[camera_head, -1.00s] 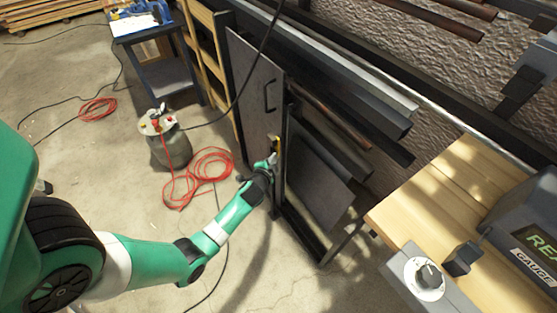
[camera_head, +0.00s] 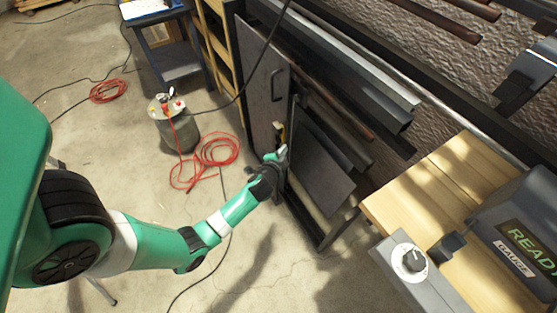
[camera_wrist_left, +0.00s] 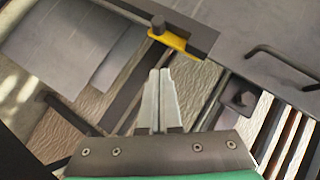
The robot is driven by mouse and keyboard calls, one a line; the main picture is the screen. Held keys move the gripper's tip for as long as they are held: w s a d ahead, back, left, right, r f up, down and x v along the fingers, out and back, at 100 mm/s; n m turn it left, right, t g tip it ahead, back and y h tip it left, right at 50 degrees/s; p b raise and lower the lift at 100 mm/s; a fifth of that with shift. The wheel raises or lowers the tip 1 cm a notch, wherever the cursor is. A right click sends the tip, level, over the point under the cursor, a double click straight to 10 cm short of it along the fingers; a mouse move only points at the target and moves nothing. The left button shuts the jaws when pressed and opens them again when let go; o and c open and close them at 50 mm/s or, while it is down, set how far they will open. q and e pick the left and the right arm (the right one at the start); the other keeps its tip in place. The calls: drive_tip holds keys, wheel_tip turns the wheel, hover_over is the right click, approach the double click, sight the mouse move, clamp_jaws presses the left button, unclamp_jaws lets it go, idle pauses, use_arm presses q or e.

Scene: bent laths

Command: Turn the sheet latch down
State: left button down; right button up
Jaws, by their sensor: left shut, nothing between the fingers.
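The sheet latch (camera_head: 280,131) is a small yellow bar on a dark upright between the door and the sheet bay. In the left wrist view the yellow bar (camera_wrist_left: 177,42) slants down to the right from under a dark round knob (camera_wrist_left: 157,24). My left gripper (camera_head: 282,152) is just below the latch in the head view. In the left wrist view the shut, empty fingers (camera_wrist_left: 161,72) point at the latch with a visible gap. The dark door panel (camera_head: 262,88) with its bar handle stands left of the latch. My right gripper is not in view.
Grey sheets (camera_head: 322,170) lean in the rack right of the latch. A wooden bench (camera_head: 420,190) with a gauge box (camera_head: 520,225) is at the right. A grey tank (camera_head: 178,132) and red hose (camera_head: 208,160) are on the floor at the left.

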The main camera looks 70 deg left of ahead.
use_arm(q)
drive_tip(key=p+v, duration=0.2)
drive_tip(key=v, duration=0.6)
drive_tip(key=shift+s+d+f, duration=0.25)
drive_tip(key=shift+s, duration=0.05)
